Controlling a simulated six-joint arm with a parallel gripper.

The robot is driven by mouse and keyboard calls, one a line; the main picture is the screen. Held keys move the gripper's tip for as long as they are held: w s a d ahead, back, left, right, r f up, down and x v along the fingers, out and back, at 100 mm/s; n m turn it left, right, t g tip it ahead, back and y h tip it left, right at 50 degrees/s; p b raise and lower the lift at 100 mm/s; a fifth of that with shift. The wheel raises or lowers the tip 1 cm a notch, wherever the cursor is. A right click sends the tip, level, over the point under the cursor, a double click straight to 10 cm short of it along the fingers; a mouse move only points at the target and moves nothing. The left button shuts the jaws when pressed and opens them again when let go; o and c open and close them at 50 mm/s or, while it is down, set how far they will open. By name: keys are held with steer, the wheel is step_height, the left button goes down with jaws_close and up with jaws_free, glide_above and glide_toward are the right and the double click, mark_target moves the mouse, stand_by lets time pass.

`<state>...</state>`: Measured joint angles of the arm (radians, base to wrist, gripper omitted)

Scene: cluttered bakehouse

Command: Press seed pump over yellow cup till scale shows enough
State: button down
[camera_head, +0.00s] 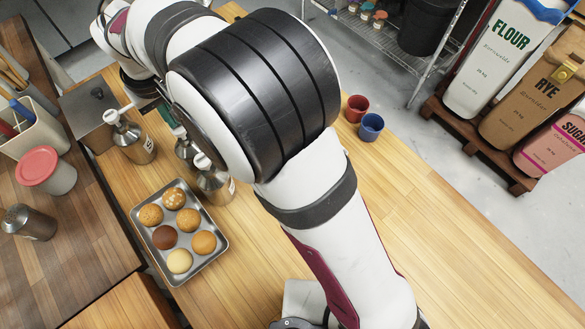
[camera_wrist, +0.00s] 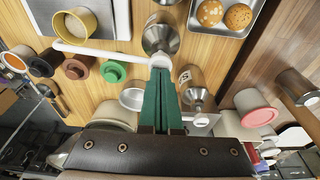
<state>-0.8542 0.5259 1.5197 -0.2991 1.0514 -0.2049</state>
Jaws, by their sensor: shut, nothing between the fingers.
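My gripper (camera_wrist: 161,68) is shut and empty, its green fingers together in the wrist view. The fingertips are at the white head of a steel pump (camera_wrist: 160,38); I cannot tell whether they press on it. Its long white spout (camera_wrist: 100,51) runs left, its end by the rim of the yellow cup (camera_wrist: 90,22). The cup holds pale beige contents. It stands beside or on a pale plate (camera_wrist: 122,18), seemingly the scale; no readout is legible. In the head view my arm hides the cup and fingertips.
Other steel pumps (camera_head: 130,138) stand nearby, one also showing in the wrist view (camera_wrist: 198,95). A tray (camera_head: 216,246) of several buns lies in front. Brown (camera_wrist: 77,67) and green (camera_wrist: 113,71) cups stand close by the spout.

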steer(key=shift+r, duration=3)
steer(key=shift+d, duration=0.35)
steer(key=s+d+r+m+g, duration=0.1)
steer(key=s+d+m, duration=0.35)
steer(key=d, duration=0.85)
steer(key=s+d+r+m, duration=0.1)
steer(key=s+d+m, duration=0.3)
steer(key=d, duration=0.9)
steer(key=s+d+f+m, duration=0.4)
steer(key=s+d+m, duration=0.2)
steer(key=s, duration=0.4)
steer(key=shift+s+f+g, duration=0.2)
steer(key=shift+s+g, duration=0.15)
steer(key=shift+g, duration=0.05)
